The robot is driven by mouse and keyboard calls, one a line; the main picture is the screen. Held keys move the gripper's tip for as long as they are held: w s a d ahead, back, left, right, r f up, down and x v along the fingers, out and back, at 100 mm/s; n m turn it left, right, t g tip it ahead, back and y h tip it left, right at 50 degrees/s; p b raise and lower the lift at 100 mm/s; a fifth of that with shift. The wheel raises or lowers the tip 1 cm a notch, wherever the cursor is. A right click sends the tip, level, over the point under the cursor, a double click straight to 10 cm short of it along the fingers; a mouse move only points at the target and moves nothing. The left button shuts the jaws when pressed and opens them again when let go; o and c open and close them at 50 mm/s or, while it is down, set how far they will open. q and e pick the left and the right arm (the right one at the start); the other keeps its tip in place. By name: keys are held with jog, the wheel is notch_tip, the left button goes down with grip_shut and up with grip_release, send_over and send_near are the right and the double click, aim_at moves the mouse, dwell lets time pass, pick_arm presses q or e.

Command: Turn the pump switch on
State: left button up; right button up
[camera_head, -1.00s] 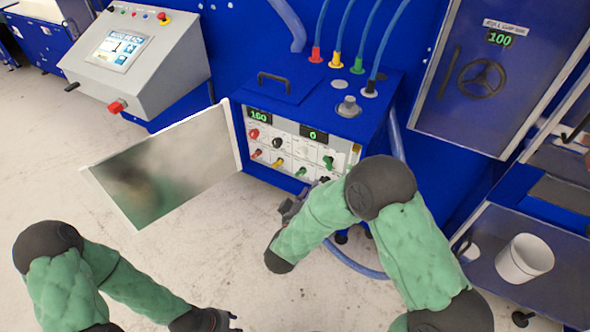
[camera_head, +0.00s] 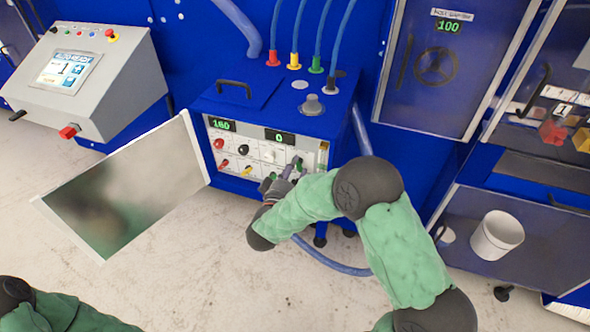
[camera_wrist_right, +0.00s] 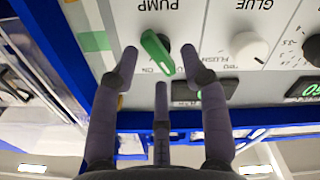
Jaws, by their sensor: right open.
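The pump switch (camera_wrist_right: 157,52) is a green lever knob on the white panel under the upside-down word PUMP in the right wrist view. It sits tilted, between and just ahead of my open right gripper's fingers (camera_wrist_right: 160,75); I cannot tell if any finger touches it. In the head view my right gripper (camera_head: 277,184) is at the lower right of the control panel (camera_head: 262,154) on the blue cabinet and partly hides that corner. My left arm shows only at the lower left edge, and its gripper is out of view.
The cabinet's open door (camera_head: 125,190) swings out to the left. A grey console (camera_head: 95,80) with a screen stands further left. A white bucket (camera_head: 497,236) stands on a shelf at the right. A blue hose (camera_head: 335,264) runs below my right arm. The pale floor in front is clear.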

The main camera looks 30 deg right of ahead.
jog(key=shift+w+d, duration=0.35)
jog(key=shift+d, duration=0.05)
grip_shut()
jog(key=shift+m, duration=0.4)
jog(key=m+b, duration=0.1)
jog(key=m, duration=0.1)
jog(key=m+b, duration=0.1)
jog(key=m, duration=0.1)
jog(key=shift+s+d+f+m, duration=0.15)
jog(key=shift+s+m, duration=0.05)
jog(key=shift+m, duration=0.2)
jog(key=m+b, duration=0.3)
jog(key=m, duration=0.3)
jog(key=shift+s+d+f, duration=0.1)
jog(key=shift+f, duration=0.05)
jog(key=shift+b, duration=0.3)
